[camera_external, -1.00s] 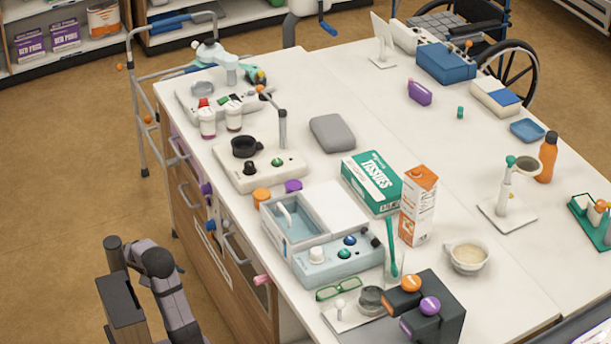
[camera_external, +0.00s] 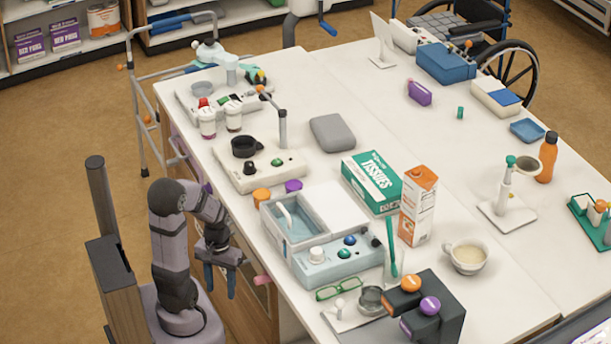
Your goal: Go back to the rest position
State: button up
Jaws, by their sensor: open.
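My gripper (camera_external: 220,280) points down beside the front-left edge of the white table (camera_external: 310,75), in front of the wooden drawer cabinet. Its two dark blue fingers are apart, with nothing between them. My arm is folded, with its elbow raised and the forearm sloping down to the right. The gripper is clear of everything on the tabletop; it overlaps the drawer fronts in the picture, and I cannot tell how far it is from them.
A tissue box (camera_external: 372,180) and orange carton (camera_external: 418,206) stand behind. A walker (camera_external: 140,110) is at the left.

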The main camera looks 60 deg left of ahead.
jog(key=w+d+r+m+p, duration=0.3)
jog(key=d+r+m+p, duration=0.1)
jog(key=d+r+p, duration=0.3)
jog(key=w+d+r+m+p, duration=0.3)
jog(key=d+r+p, duration=0.3)
jog(key=r, duration=0.6)
jog(key=m+p, duration=0.1)
jog(key=p, duration=0.1)
jog(key=shift+d+r+t+y+p, duration=0.3)
jog(key=shift+d+p, duration=0.05)
jog(key=shift+d, duration=0.05)
